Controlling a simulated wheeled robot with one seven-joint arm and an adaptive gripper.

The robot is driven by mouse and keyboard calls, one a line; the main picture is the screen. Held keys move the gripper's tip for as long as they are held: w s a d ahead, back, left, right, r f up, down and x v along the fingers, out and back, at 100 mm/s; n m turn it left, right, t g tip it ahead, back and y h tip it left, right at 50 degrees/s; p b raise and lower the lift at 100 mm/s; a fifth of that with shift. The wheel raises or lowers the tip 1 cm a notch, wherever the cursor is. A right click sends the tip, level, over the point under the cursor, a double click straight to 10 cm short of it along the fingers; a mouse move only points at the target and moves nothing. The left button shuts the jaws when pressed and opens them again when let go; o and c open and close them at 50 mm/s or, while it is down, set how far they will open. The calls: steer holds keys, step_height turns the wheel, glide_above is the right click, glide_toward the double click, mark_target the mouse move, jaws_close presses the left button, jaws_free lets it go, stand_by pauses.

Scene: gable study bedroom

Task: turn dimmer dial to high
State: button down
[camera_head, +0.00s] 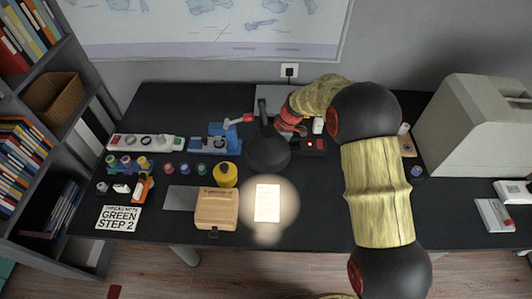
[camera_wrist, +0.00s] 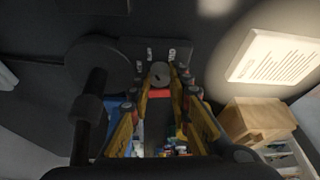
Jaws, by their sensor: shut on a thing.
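The dimmer dial (camera_wrist: 159,73) is a round grey knob on a dark panel (camera_wrist: 190,52) with small white marks in the wrist view. My gripper (camera_wrist: 161,84) is closed around the dial, with its yellow-sided fingers on either side. In the head view my gripper (camera_head: 290,122) reaches down behind the black desk lamp (camera_head: 267,152), and the dial is hidden there. The dial's pointer and setting cannot be read. The lamp throws a bright pool of light onto a paper note (camera_head: 267,203).
The lamp stands close to my gripper; its dark stem (camera_wrist: 92,105) is at left in the wrist view. A wooden box (camera_head: 216,208), yellow pot (camera_head: 225,175) and blue vise (camera_head: 215,138) stand left. A large beige machine (camera_head: 475,125) stands right.

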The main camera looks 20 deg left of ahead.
steer(key=m+t+b, duration=0.1)
steer(key=m+b, duration=0.1)
steer(key=m, duration=0.2)
steer(key=shift+s+t, duration=0.15)
steer(key=shift+t, duration=0.25)
steer(key=shift+s+m+t, duration=0.1)
steer(key=shift+m+t, duration=0.7)
steer(key=shift+m, duration=1.6)
steer(key=c, duration=1.7)
jaws_free()
steer(key=shift+o, duration=0.2)
steer(key=shift+r, duration=0.1)
steer(key=v, duration=1.1)
steer(key=shift+r, duration=0.4)
